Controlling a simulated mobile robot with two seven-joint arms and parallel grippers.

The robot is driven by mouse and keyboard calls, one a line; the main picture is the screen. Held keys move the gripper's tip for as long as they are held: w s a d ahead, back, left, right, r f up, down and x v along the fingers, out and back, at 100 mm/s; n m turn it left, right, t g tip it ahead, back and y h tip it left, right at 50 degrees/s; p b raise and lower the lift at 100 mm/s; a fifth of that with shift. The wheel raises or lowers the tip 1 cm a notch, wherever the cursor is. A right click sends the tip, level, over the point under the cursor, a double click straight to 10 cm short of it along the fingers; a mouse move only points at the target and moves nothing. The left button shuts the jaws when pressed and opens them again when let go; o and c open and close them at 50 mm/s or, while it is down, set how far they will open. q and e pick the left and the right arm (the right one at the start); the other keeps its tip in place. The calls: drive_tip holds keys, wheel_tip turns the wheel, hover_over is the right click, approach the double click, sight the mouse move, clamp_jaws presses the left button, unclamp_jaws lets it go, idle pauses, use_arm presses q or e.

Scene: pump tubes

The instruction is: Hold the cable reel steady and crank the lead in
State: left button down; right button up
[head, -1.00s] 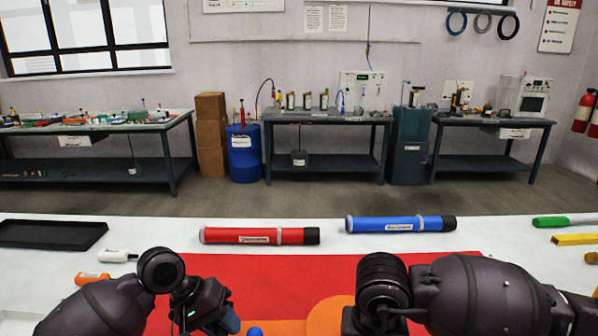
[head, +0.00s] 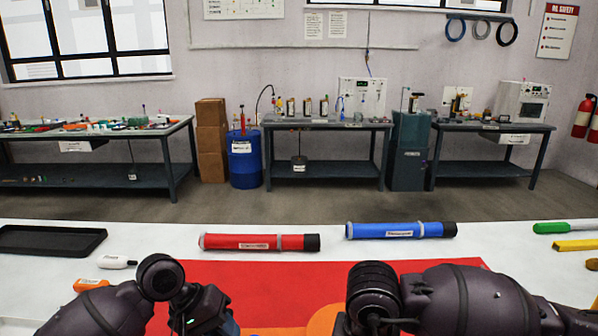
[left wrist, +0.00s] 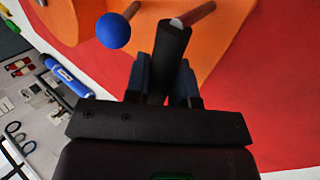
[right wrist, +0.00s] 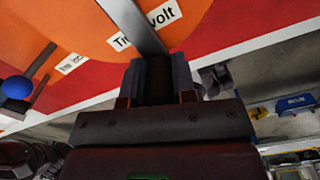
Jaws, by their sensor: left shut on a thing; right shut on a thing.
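The orange cable reel (head: 325,317) shows only in part at the bottom of the head view, on a red surface. In the left wrist view, my left gripper (left wrist: 167,72) is shut on a black cylindrical grip (left wrist: 171,45) by the orange reel. A blue ball knob (left wrist: 113,31) on a rod is beside it, apart from the fingers. In the right wrist view, my right gripper (right wrist: 158,75) is shut on a dark grip at the end of a flat grey bar (right wrist: 133,22) that reaches over the labelled orange face. The lead cannot be made out.
A red tube (head: 250,242) and a blue tube (head: 395,230) lie behind the red mat (head: 230,272). A black tray (head: 50,240) and a white bottle (head: 116,262) are at the left. Green and yellow tools (head: 575,244) lie at the right edge.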

drive_tip(key=shift+a+m, duration=0.55)
drive_tip(key=shift+m, duration=0.15)
drive_tip(key=shift+r, duration=0.25)
drive_tip(key=o, duration=1.3)
drive_tip(key=shift+r, duration=3.45)
